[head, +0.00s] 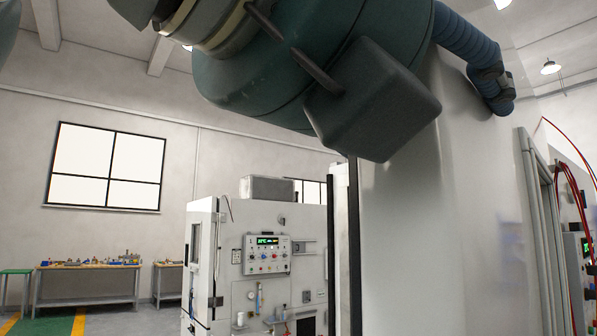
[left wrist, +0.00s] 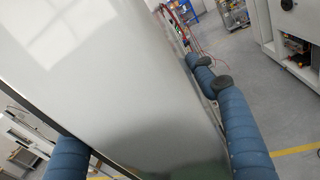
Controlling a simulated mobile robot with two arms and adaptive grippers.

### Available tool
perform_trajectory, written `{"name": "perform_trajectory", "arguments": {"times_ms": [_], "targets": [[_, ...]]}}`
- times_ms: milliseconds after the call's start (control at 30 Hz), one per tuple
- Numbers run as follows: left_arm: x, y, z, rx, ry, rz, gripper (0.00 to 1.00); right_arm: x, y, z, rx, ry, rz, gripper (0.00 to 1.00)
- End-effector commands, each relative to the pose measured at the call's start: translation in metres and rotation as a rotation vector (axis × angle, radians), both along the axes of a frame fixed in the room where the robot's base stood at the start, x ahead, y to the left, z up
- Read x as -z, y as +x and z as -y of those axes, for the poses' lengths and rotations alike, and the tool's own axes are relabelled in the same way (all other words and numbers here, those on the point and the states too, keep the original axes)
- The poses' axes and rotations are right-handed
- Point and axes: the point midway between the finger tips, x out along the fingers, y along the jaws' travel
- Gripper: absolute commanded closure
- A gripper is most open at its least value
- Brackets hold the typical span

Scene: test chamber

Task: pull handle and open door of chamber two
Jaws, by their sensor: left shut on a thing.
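A large pale door panel (head: 420,230) with a dark edge strip fills the right middle of the head view. It also fills much of the left wrist view (left wrist: 110,75). My left gripper (left wrist: 140,112) is shut on this panel, with blue ridged fingers on both sides of it. In the head view one blue finger shows at the panel's upper right, and my teal arm hides the panel's top. No handle is visible. No number shows on the panel, so I cannot tell which chamber it belongs to. My right gripper is not in view.
Grey upright posts (head: 548,220) and red cables (head: 573,190) stand right of the panel. A white test cabinet (head: 265,240) with a control panel stands left behind it. A workbench (head: 90,275) is at the far wall. Open grey floor (left wrist: 240,70) shows in the left wrist view.

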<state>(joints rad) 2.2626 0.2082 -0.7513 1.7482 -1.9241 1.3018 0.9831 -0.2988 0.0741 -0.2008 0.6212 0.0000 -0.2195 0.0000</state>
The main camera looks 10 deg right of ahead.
Motion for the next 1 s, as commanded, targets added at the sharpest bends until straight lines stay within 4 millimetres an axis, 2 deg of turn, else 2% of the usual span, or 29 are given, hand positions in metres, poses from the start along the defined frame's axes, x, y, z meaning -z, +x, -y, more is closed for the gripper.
{"name": "perform_trajectory", "arguments": {"times_ms": [133,167,233,633,767,1000], "targets": [[-0.002,-0.001,0.0,0.004,-0.006,0.004,0.9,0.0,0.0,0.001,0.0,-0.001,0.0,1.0],[-0.002,-0.001,0.0,0.005,-0.006,0.004,0.37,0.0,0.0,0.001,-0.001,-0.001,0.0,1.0],[-0.002,-0.001,0.0,0.004,-0.006,0.004,0.23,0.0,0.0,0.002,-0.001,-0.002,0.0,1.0],[-0.002,-0.004,-0.006,0.0,-0.005,0.003,0.23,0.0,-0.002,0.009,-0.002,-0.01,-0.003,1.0],[-0.002,-0.016,-0.023,0.0,-0.006,0.006,0.23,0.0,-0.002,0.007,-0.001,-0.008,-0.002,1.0],[-0.002,-0.047,-0.064,0.0,-0.006,0.005,0.23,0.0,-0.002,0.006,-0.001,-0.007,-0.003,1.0]]}}
